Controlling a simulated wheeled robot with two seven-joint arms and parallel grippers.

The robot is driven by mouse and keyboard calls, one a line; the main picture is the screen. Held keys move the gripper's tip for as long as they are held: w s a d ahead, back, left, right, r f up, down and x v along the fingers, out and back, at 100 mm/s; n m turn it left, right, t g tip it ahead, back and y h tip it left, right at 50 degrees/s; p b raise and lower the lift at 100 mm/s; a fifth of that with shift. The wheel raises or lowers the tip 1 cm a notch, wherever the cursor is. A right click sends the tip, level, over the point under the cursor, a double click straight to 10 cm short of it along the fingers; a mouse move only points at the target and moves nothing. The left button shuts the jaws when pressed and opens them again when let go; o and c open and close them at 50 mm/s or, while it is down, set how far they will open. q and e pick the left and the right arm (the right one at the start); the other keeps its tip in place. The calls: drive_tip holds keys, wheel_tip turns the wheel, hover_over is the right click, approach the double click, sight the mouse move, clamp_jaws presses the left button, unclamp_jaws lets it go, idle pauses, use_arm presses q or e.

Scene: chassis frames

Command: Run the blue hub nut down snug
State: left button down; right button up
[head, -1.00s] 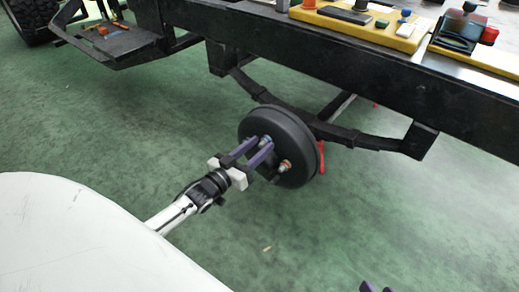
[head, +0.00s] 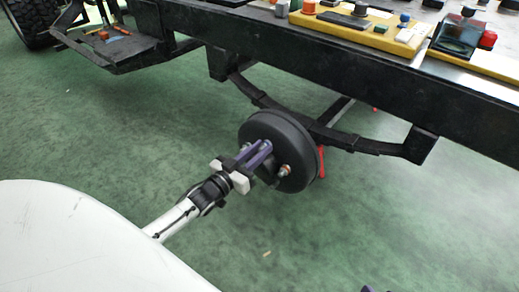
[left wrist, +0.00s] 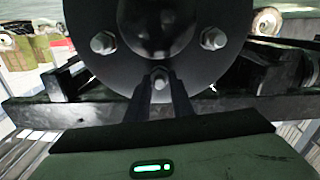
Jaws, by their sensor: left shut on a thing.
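The dark round hub drum (head: 290,135) hangs below the frame in the head view; its face also fills the top of the left wrist view (left wrist: 125,70). My left gripper (head: 266,147) reaches its face from the lower left and is shut on the blue hub nut, which the fingers largely hide in the head view. In the left wrist view a nut (left wrist: 159,77) sits between the fingertips; its colour looks grey there. Another nut with an orange-red tint (head: 285,170) is on the lower right of the hub. A small purple tip of my right gripper (head: 368,289) shows at the bottom edge.
A black chassis rail (head: 340,75) crosses above the hub, with a leaf spring (head: 340,137) behind it. A yellow tray (head: 345,30) with small parts stands on top. A red part (head: 321,162) is beside the drum.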

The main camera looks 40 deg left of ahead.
use_arm(q)
drive_tip(key=shift+m+p, duration=0.3)
drive_tip(key=shift+m, duration=0.4)
drive_tip(key=m+p, duration=0.1)
drive_tip(key=m, duration=0.2)
drive_tip(key=shift+d+m, duration=0.1)
drive_tip(key=shift+m, duration=1)
use_arm(e)
drive_tip(key=shift+s+d+f+g+h, duration=0.15)
drive_tip(key=shift+d+f+h, duration=0.15)
drive_tip(key=shift+f, duration=0.25)
drive_tip(key=shift+w+d+f+g+h, duration=0.1)
drive_tip(key=shift+d+f+g+h, duration=0.15)
drive_tip(key=shift+f, duration=0.25)
use_arm(q)
drive_tip(key=shift+f+m, duration=0.1)
drive_tip(key=shift+m, duration=0.3)
use_arm(e)
drive_tip(key=shift+s+f, duration=0.1)
drive_tip(key=shift+f, duration=0.1)
use_arm(q)
drive_tip(key=c, duration=1.5)
unclamp_jaws()
drive_tip(key=shift+c, duration=0.2)
use_arm(e)
drive_tip(key=shift+r, duration=0.25)
